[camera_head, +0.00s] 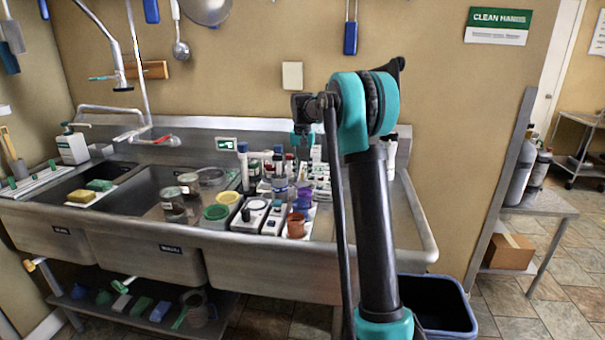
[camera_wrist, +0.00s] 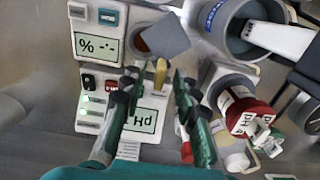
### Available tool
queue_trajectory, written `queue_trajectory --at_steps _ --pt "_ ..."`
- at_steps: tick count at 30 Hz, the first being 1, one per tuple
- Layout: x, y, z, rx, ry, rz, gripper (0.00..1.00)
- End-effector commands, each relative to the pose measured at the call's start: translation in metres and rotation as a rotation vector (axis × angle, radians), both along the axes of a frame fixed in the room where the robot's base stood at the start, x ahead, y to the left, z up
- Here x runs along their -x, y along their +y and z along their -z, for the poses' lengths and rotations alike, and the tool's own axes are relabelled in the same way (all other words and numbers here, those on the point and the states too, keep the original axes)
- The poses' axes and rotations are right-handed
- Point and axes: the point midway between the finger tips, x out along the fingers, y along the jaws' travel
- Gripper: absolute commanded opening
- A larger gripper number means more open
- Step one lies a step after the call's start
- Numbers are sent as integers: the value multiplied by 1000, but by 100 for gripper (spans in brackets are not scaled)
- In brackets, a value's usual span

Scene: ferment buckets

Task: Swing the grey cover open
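A flat grey square piece, the only thing here that looks like the grey cover (camera_wrist: 164,38), shows in the wrist view, tilted beside a brown round shape that it partly hides. I cannot make it out in the head view, nor see its hinge. My gripper (camera_wrist: 156,78) is open, its two dark green fingers apart on either side of a small yellow piece (camera_wrist: 160,74). The cover lies just beyond the fingertips, and I see no contact. In the head view my gripper (camera_head: 302,139) hangs above the back of the crowded counter.
A meter with a "%" display (camera_wrist: 97,46) and one with a pH display (camera_wrist: 142,120) lie left and below. A blue-grey cup (camera_wrist: 237,30) and a red-ringed container (camera_wrist: 247,112) crowd the right. Sink basins (camera_head: 150,200) lie left; bare counter (camera_head: 405,225) lies right.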

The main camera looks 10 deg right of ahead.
Motion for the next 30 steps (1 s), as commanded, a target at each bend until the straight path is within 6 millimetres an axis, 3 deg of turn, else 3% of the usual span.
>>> queue_trajectory --at_steps 13,20,30 --pt "0 0 11 0 0 0 30" --pt "0 0 11 0 0 0 2" --pt "0 0 11 0 0 0 0"
